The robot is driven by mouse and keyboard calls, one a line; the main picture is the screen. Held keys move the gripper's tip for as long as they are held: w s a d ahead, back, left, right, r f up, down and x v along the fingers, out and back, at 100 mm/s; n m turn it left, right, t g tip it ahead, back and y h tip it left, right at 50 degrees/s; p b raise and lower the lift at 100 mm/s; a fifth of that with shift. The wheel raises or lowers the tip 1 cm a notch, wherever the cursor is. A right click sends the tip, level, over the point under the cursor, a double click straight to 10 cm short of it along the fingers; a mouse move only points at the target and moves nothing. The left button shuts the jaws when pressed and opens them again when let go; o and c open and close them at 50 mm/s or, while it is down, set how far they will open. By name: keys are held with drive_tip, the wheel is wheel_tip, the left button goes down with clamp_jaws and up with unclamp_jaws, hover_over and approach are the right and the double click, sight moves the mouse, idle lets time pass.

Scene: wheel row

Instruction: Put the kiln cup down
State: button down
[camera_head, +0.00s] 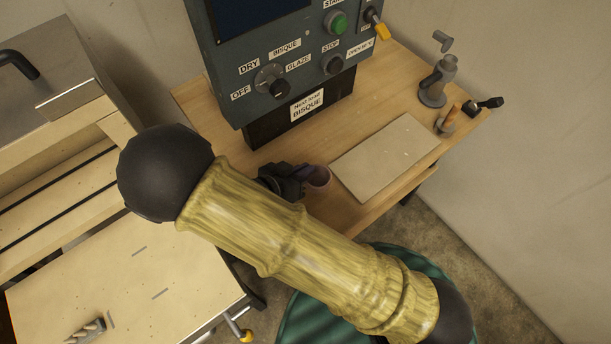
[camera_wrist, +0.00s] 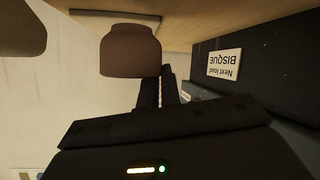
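The kiln cup (camera_head: 319,177) is a small dull pinkish-brown cup. It shows at the front part of the wooden bench, just left of the pale board (camera_head: 386,157). My dark gripper (camera_head: 299,173) is at the cup's left side, partly hidden by my arm. In the wrist view, which is upside down, the cup (camera_wrist: 130,52) is upright in the room. My gripper's fingers (camera_wrist: 161,88) are close together at the cup's side and look shut on its wall; the fingertips are partly hidden. I cannot tell whether the cup's base touches a surface.
The control box (camera_head: 275,65) stands behind the gripper, with a BISQUE label (camera_head: 307,104). The bench (camera_head: 390,82) has free room around the board. A grey tool (camera_head: 437,82) and a small wooden-handled item (camera_head: 447,120) stand at the right. A pale worktable (camera_head: 130,265) is at the left.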

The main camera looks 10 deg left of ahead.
drive_tip(key=shift+f, duration=2.1)
drive_tip(key=c, duration=1.7)
unclamp_jaws()
drive_tip(key=shift+w+f, duration=0.1)
drive_tip(key=shift+f, duration=0.05)
drive_tip(key=shift+o, duration=0.5)
drive_tip(key=shift+s, duration=0.2)
drive_tip(key=shift+a+r, duration=0.1)
drive_tip(key=shift+r, duration=0.1)
drive_tip(key=v, duration=1.1)
drive_tip(key=shift+s+a+r+b, duration=0.15)
drive_tip(key=shift+s+b, duration=0.15)
drive_tip(key=shift+b, duration=0.05)
